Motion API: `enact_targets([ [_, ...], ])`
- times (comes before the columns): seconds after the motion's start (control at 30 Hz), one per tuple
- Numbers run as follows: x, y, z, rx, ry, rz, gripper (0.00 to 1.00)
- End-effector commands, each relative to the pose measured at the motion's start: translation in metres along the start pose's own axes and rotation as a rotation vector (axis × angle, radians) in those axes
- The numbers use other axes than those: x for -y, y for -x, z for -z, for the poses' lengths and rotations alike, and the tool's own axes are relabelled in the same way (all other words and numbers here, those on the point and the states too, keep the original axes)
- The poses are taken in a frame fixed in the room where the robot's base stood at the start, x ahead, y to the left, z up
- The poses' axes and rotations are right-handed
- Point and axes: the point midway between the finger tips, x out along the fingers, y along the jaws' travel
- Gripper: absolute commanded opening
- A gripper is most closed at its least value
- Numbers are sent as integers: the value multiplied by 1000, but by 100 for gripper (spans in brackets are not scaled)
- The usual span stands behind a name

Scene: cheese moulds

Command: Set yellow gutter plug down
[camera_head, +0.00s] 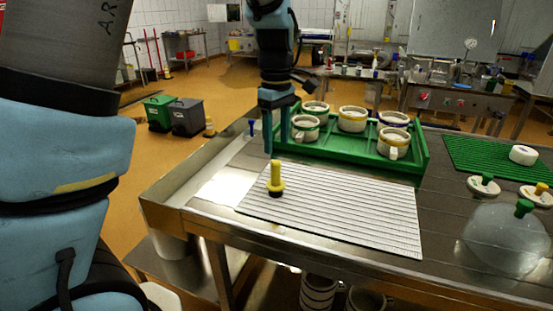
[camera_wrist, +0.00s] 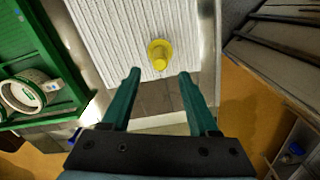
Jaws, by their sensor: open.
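The yellow gutter plug (camera_head: 276,177) stands upright on the white ribbed mat (camera_head: 350,209), near the mat's left end. Its base looks dark in the head view. In the wrist view the plug (camera_wrist: 159,54) stands on the mat (camera_wrist: 110,35), ahead of the fingertips and roughly between their lines. My gripper (camera_head: 276,140) is open and empty, with a clear gap between its two green fingers in the wrist view (camera_wrist: 160,74). It points down beyond the plug in the head view, apart from it.
A green tray (camera_head: 424,160) with several white moulds stands right behind the mat. A small blue plug (camera_head: 251,128) stands left of my gripper. The mat's middle is clear.

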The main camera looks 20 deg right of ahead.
Motion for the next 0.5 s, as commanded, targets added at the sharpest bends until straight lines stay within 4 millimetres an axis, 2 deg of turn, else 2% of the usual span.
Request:
enact_targets([
  [0.13, 0, 15, 0, 0, 1, 0, 60],
  [0.37, 1, 20, 1, 0, 1, 0, 60],
  [0.5, 17, 15, 20, 2, -23, -5, 60],
])
